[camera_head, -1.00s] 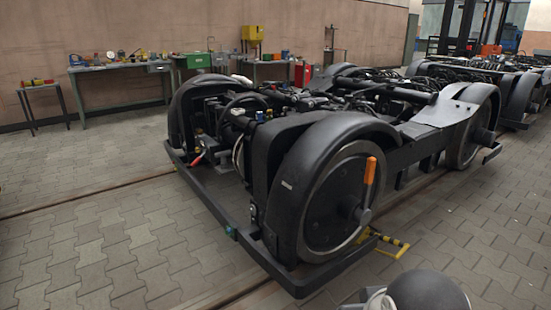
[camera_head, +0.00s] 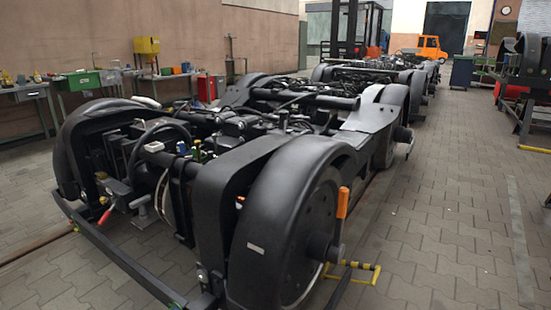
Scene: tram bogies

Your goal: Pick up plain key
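I cannot make out a plain key in this view. Small items lie on the near bogie (camera_head: 230,150), among them bluish, white and green pieces (camera_head: 182,148) on its top, but they are too small to tell apart. An orange-handled part (camera_head: 342,203) stands upright at the hub of the near wheel. A red-tipped lever (camera_head: 105,215) shows at the bogie's front left. My gripper is not in view.
Workbenches with tools (camera_head: 85,82) and a yellow box (camera_head: 147,46) line the left wall. More bogies, a forklift and an orange vehicle (camera_head: 430,48) stand behind. Paved floor (camera_head: 445,215) is open at right.

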